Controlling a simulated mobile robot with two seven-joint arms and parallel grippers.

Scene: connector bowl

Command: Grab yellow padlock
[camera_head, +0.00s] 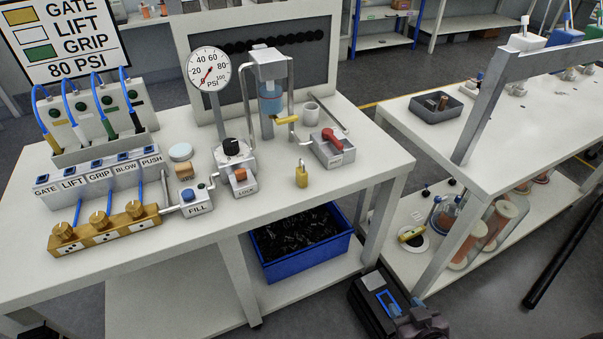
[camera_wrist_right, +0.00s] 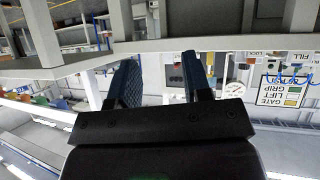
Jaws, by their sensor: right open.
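The yellow padlock (camera_head: 301,175) stands upright on the white worktable (camera_head: 330,190), near its front right part. Its shackle points up, and open tabletop lies around it. I cannot make it out in the right wrist view. My right gripper (camera_head: 376,292) is low at the bottom of the head view, in front of the table and below its top, to the right of and well below the padlock. In the right wrist view its two dark fingers (camera_wrist_right: 161,60) are spread with nothing between them. I cannot make out my left gripper.
A red-handled valve box (camera_head: 333,147) stands right of the padlock, and a LOCK box (camera_head: 241,182) stands left. Behind is a pump-like cylinder (camera_head: 270,95) with a yellow handle. A blue bin (camera_head: 302,257) sits on the lower shelf. A second bench (camera_head: 480,125) stands right.

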